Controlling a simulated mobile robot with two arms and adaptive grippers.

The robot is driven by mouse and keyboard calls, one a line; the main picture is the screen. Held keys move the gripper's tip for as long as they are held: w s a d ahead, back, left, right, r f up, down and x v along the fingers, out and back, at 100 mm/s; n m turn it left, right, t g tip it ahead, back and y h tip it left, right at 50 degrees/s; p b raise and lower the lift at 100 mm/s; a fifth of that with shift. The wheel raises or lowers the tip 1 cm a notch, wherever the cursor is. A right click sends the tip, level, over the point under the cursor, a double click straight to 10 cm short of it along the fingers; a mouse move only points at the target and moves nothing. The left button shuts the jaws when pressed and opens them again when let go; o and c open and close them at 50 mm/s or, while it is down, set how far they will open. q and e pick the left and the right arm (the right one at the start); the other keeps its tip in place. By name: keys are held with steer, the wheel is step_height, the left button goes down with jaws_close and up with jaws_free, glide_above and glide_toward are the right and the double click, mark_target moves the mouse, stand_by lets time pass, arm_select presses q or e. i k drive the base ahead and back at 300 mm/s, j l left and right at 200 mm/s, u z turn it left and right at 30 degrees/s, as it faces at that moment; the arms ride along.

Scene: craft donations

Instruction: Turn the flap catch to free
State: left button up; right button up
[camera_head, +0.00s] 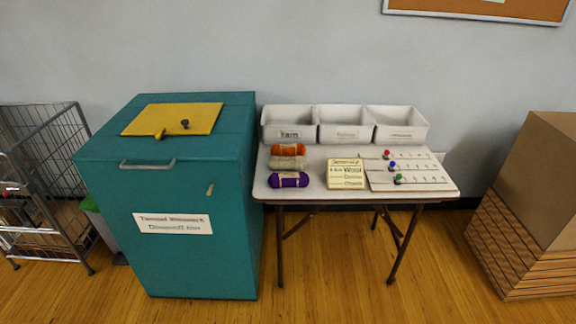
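A teal donation bin (190,262) stands at the left of the table. A yellow flap (200,113) lies flat and closed on its top. A small yellow catch (160,134) sits at the flap's front edge, its tip pointing toward the front of the bin. A dark knob (185,124) stands on the flap to the right of the catch. The catch is too small to tell its exact setting. Neither of my grippers shows in the head view.
The bin front has a grey bar handle (148,165), a small metal latch (210,189) and a white label (173,223). A folding table (330,198) with white trays, yarn, a yellow sign and a peg board stands right. A wire cart (45,150) stands left, cardboard boxes (540,180) far right.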

mark_target(160, 134)
steer(key=i+j+u, duration=0.25)
steer(key=i+j, duration=0.15)
steer(key=j, duration=0.15)
steer(key=i+j+u, duration=0.25)
steer(key=i+j, duration=0.2)
